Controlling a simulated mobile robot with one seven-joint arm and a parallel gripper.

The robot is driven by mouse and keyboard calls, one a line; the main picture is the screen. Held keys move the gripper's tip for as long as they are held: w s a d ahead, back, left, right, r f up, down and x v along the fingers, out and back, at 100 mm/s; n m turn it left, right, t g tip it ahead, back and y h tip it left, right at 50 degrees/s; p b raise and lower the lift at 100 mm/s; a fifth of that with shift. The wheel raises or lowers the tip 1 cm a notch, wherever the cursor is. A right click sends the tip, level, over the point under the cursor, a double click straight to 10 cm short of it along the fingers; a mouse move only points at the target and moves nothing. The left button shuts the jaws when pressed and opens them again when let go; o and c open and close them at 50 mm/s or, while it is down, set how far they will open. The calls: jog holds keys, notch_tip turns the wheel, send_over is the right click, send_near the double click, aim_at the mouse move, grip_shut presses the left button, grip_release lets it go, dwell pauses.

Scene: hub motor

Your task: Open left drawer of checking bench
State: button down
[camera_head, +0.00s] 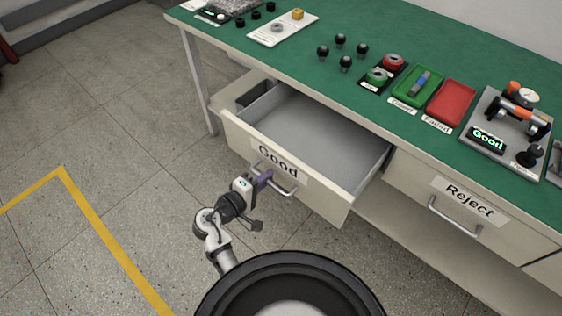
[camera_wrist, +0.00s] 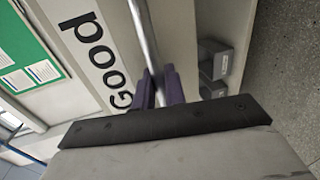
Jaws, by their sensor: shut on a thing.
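The checking bench (camera_head: 300,75) has a green top and pale drawers. Its left drawer (camera_head: 300,180), labelled "Good", is pulled well out, and its grey inside looks empty. Its bar handle (camera_head: 275,181) is on the front. My gripper (camera_head: 264,180) is shut on this handle near its left end. In the wrist view the purple fingers (camera_wrist: 158,88) stand on both sides of the metal bar (camera_wrist: 143,35), with the "Good" label (camera_wrist: 90,55) beside it. The right drawer (camera_head: 470,205), labelled "Reject", is closed.
On the bench top are a green tray (camera_head: 418,88), a red tray (camera_head: 451,103), several black knobs (camera_head: 341,39) and a gauge fixture (camera_head: 508,125). The open drawer juts out over the floor. Floor to the left, by the yellow line (camera_head: 100,230), is clear.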

jog(key=shift+f+v, duration=0.2)
jog(key=shift+v, duration=0.7)
jog(key=shift+f+v, duration=0.15)
jog(key=shift+v, duration=0.7)
jog(key=shift+f+v, duration=0.2)
jog(key=shift+v, duration=0.7)
jog(key=shift+s, duration=0.1)
jog(key=c, duration=1.5)
grip_release()
jog(key=shift+c, duration=0.2)
jog(key=b+v, duration=0.1)
jog(key=v, duration=1.3)
